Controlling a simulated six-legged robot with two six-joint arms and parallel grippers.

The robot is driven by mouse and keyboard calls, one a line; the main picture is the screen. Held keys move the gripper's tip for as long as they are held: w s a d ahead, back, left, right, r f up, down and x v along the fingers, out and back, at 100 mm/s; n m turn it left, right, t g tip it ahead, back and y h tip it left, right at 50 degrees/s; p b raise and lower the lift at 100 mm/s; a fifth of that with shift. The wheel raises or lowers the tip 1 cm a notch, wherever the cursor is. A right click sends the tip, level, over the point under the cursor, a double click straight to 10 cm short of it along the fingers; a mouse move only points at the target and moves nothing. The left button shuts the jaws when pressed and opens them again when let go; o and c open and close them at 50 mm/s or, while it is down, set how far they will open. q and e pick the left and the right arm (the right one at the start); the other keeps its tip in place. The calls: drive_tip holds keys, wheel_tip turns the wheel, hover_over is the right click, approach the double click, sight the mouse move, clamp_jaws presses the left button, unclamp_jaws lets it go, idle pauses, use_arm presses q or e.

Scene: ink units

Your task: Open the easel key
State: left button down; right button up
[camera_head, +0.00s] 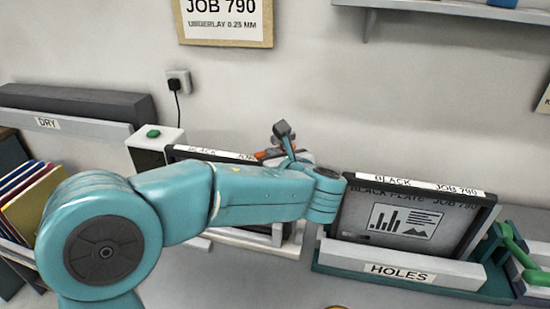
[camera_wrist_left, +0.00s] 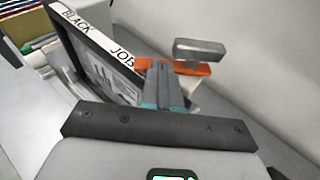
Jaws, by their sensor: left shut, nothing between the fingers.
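The easel key appears as an orange bar with a grey block-shaped handle (camera_head: 283,128) behind the left framed plate (camera_head: 215,154). In the left wrist view its orange bar (camera_wrist_left: 190,68) and grey handle (camera_wrist_left: 200,48) show just beyond my fingertips. My left gripper (camera_head: 292,160) is largely hidden by my own wrist in the head view. The plate marked BLACK, JOB (camera_wrist_left: 98,38) stands to the left of the fingers. My right gripper is not in view.
A second framed plate (camera_head: 400,218) stands on a green easel base marked HOLES (camera_head: 400,273) at right. A white box with a green button (camera_head: 153,133), a DRY shelf (camera_head: 60,124) and colourful folders (camera_head: 30,200) are at left. The wall is close behind.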

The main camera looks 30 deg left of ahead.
sight(261, 155)
use_arm(q)
drive_tip(key=shift+w+a+m+t+h+b, duration=0.2)
drive_tip(key=shift+a+m+t+h+b, duration=0.9)
drive_tip(key=shift+a+m+h+b, duration=0.3)
drive_tip(key=shift+w+a, duration=0.15)
drive_tip(key=shift+a, duration=0.3)
